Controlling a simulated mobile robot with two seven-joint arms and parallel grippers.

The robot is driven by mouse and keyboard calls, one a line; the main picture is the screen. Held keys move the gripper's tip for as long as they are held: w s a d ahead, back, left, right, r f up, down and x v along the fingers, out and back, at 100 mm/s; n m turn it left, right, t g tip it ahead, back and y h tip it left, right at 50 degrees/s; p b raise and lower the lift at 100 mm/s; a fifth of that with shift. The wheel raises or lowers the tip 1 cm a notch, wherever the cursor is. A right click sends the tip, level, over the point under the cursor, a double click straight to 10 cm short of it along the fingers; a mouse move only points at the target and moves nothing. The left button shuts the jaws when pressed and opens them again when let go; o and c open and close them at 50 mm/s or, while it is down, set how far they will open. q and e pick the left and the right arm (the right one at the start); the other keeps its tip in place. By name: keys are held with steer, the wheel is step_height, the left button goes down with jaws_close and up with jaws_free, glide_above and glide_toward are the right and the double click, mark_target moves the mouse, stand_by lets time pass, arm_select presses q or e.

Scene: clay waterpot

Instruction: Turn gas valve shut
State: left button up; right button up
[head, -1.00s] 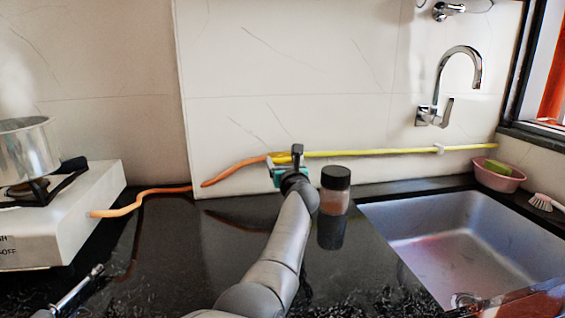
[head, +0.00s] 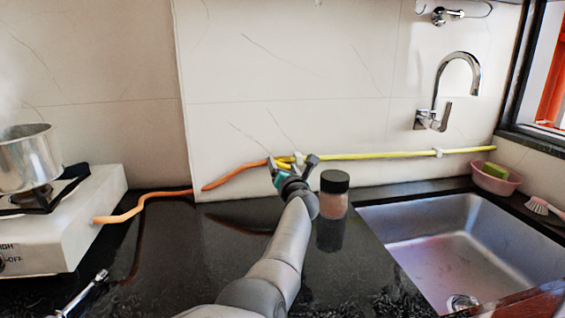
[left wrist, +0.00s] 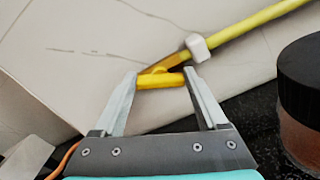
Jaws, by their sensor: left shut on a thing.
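A yellow gas pipe (head: 390,154) runs along the wall and meets an orange hose (head: 235,175). The valve sits near that join, and its yellow handle (left wrist: 160,81) lies at a slant to the pipe (left wrist: 250,24) in the left wrist view. My left gripper (head: 293,160) is at the valve. In the left wrist view its two fingers (left wrist: 162,77) are shut on the handle, one at each end. The valve body is partly hidden behind the handle and fingers. My right gripper is not in view.
A dark-lidded jar (head: 334,194) stands on the black counter just right of my left arm. A steaming pot (head: 28,158) sits on the white stove (head: 70,225) at left. The sink (head: 450,240) is at right. The counter left of my arm is mostly clear.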

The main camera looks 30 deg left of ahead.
arm_select(q)
steer(key=m+p, duration=0.1)
steer(key=m, duration=0.1)
steer(key=shift+r+m, duration=0.1)
steer(key=shift+m, duration=0.3)
steer(key=m+p, duration=0.1)
steer(key=m, duration=0.1)
steer(key=shift+m, duration=0.4)
steer(key=m+p, duration=0.1)
steer(key=m, duration=0.2)
steer(key=shift+d, duration=0.1)
steer(key=shift+f+m+p, duration=0.15)
steer(key=shift+m+p, duration=0.05)
steer(key=shift+m, duration=0.8)
steer(key=shift+f+m+p, duration=0.1)
steer(key=shift+m+p, duration=0.05)
steer(key=shift+m, duration=0.85)
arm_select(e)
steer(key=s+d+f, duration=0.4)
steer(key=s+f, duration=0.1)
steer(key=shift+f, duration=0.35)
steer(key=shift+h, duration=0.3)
arm_select(q)
steer(key=o, duration=1.3)
